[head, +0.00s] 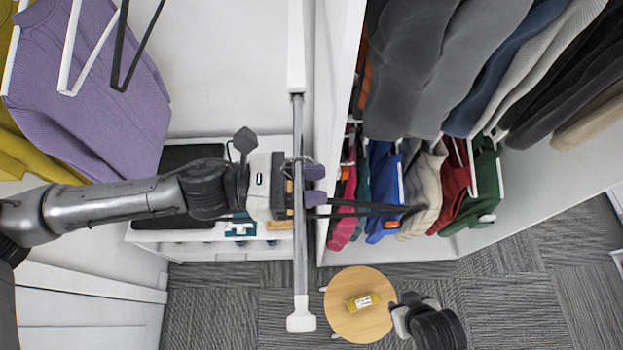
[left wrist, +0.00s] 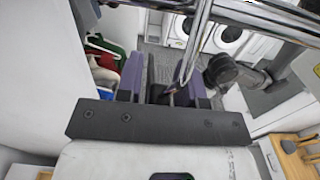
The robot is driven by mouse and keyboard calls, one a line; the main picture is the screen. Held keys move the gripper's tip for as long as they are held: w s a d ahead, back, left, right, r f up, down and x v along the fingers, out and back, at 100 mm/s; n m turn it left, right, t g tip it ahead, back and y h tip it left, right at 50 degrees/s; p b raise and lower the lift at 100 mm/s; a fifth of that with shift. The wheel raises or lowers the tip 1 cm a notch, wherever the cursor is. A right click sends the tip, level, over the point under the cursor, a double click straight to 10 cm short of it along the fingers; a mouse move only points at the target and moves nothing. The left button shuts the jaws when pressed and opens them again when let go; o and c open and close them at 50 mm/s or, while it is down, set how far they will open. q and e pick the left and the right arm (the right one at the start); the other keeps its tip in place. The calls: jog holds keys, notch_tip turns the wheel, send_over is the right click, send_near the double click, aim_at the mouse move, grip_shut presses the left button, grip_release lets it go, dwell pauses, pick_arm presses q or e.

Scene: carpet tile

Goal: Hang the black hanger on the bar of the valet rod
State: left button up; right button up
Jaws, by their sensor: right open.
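The valet rod's grey bar (head: 299,240) runs down the middle of the head view to a white end piece. It also crosses the top of the left wrist view (left wrist: 196,40) as bright chrome. My left gripper (head: 315,186) is at the bar, its purple-padded fingers apart; they also show in the left wrist view (left wrist: 165,82). The black hanger (head: 365,209) stretches right from beside the fingers, its far end in front of the hanging clothes. A thin dark loop lies around or beside the bar; I cannot tell if it is the hook. My right gripper (head: 402,318) is open, low beside the stool.
Clothes on white hangers (head: 385,190) fill the wardrobe at right. A purple sweater (head: 90,80) and other hangers hang at upper left. A white shelf unit (head: 200,240) stands behind my left arm. A round wooden stool (head: 350,325) holds a small yellow item (head: 362,301).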

pick_arm(q)
jog(key=shift+o, duration=1)
